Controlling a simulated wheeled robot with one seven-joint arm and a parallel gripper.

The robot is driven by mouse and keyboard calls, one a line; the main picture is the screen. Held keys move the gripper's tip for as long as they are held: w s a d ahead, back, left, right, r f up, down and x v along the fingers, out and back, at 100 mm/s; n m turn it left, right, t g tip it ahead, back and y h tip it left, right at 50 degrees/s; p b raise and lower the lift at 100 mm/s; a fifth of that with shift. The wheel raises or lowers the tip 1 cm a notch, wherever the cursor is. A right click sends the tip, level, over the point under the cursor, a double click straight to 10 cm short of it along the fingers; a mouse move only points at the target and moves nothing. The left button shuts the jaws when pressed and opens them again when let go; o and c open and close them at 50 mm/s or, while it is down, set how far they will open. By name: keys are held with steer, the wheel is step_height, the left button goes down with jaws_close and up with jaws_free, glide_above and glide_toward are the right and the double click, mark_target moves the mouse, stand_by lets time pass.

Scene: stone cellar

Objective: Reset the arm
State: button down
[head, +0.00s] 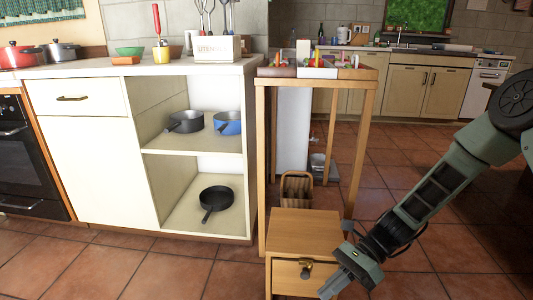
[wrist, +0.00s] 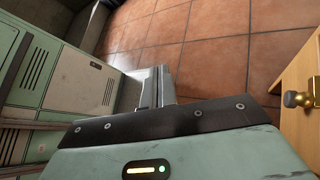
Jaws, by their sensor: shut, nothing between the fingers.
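My gripper (head: 335,288) hangs low at the end of my green-grey arm, on the right of the head view. It is in front of the lower right part of a small wooden drawer cabinet (head: 290,232). The gripper is shut and empty, pointing down to the left. In the wrist view the closed fingers (wrist: 155,88) show above the tiled floor. The cabinet's front shows at the right edge of the wrist view (wrist: 298,130), with its brass knob (wrist: 299,99). I cannot tell whether the gripper touches the cabinet.
A tall wooden table (head: 316,79) stands over the small cabinet. A white counter unit (head: 91,140) with open shelves holding pans (head: 217,198) stands at left. A wicker basket (head: 297,188) sits behind the cabinet. Tiled floor (head: 430,220) is free on the right.

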steer(key=s+r+n+t+h, duration=0.6)
steer(key=s+r+n+h, duration=0.5)
steer(key=s+r+n, duration=1)
steer(key=w+r+n+p, duration=0.1)
steer(key=w+r+p, duration=0.1)
steer(key=r+p, duration=1.3)
steer(key=w+r+n+p, duration=0.1)
steer(key=r+n+p, duration=0.1)
steer(key=r+p, duration=1.3)
steer(key=p, duration=0.4)
steer(key=shift+w+d+r+n, duration=0.2)
steer(key=shift+w+r+n, duration=0.1)
steer(key=shift+w, duration=0.1)
